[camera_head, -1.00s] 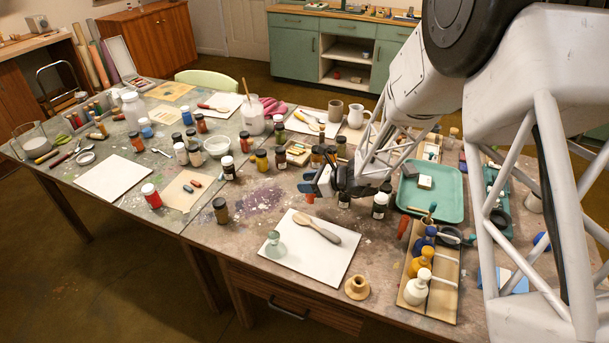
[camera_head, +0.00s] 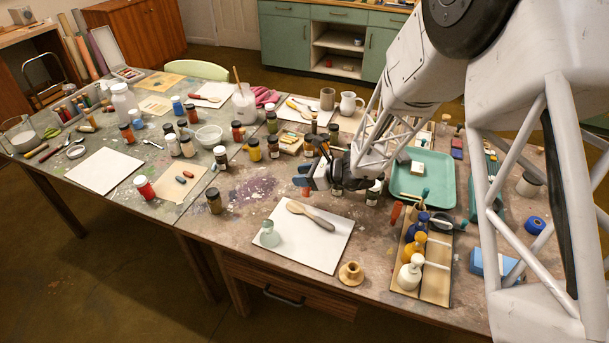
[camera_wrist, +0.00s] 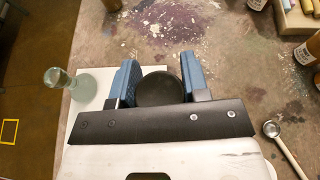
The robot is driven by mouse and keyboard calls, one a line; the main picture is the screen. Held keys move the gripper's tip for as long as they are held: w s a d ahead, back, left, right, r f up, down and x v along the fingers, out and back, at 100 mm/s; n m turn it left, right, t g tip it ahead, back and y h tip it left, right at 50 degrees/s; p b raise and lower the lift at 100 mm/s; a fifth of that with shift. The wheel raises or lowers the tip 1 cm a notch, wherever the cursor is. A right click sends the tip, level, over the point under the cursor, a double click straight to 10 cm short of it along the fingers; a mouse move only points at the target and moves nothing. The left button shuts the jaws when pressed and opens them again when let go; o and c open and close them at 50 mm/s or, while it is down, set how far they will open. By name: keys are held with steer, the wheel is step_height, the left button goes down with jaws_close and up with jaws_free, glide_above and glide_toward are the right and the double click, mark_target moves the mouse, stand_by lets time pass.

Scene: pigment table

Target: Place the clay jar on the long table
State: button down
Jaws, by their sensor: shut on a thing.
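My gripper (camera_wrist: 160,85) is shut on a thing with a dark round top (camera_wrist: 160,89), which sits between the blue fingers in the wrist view. I take it to be the clay jar; its sides are hidden, and so is any gap beneath it. In the head view my gripper (camera_head: 308,181) is over the middle of the long table (camera_head: 255,215), behind the white board with the wooden spoon. The held thing is hard to make out there among the dark jars behind the fingers.
A white board (camera_head: 295,255) carries a spoon (camera_head: 309,214) and a pale green glass bottle (camera_head: 269,234). A brown jar (camera_head: 214,201) stands to the left. Bottles on a wooden tray (camera_head: 436,286) and a green tray (camera_head: 445,165) are to the right. The paint-stained patch (camera_head: 258,188) is bare.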

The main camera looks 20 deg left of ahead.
steer(key=shift+r, duration=0.15)
steer(key=shift+r, duration=0.7)
steer(key=r, duration=0.4)
steer(key=shift+w+d, duration=0.2)
steer(key=shift+d, duration=0.1)
steer(key=w+d+m+t, duration=0.2)
steer(key=w+d, duration=0.3)
steer(key=d, duration=0.8)
steer(key=w+d+m+t+h, duration=0.15)
steer(key=w+d, duration=0.25)
steer(key=d, duration=0.8)
steer(key=w+d+m+t+y, duration=0.1)
steer(key=w+d+m+t, duration=0.3)
steer(key=d, duration=0.9)
steer(key=s+d+m+t+h, duration=0.2)
steer(key=s+d, duration=0.2)
steer(key=d, duration=1.6)
steer(key=s+d+m+t+h, duration=0.2)
steer(key=s+d+h, duration=0.1)
steer(key=d, duration=1.6)
steer(key=shift+d+f, duration=0.1)
steer(key=shift+f, duration=2.45)
